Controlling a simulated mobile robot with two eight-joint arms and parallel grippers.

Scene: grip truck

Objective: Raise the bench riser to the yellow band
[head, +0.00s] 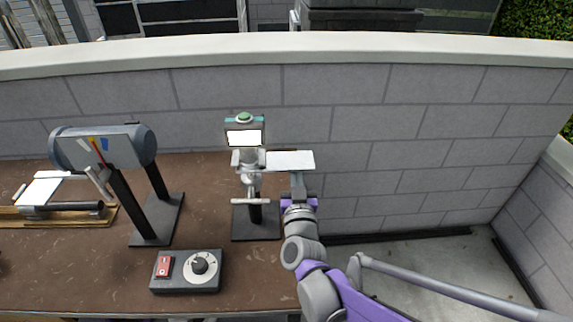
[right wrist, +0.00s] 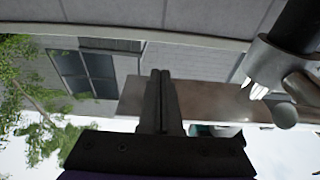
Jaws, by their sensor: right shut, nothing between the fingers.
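The bench riser looks to be the upright stand on the brown bench, with a dark base (head: 242,222), a grey clamp and a pale flat plate (head: 291,160) sticking out to the right. My right gripper (head: 298,180) is at the plate's right part, seemingly just below it; contact cannot be told. In the right wrist view its fingers (right wrist: 161,80) are shut and empty, in front of the plate (right wrist: 205,100). My left gripper is not in view.
A green-topped box (head: 244,118) with a white screen tops the stand. A control box (head: 187,271) with a dial and red switch sits at the bench front. A low wooden-based device (head: 60,219) lies at far left. A block wall (head: 400,110) runs behind.

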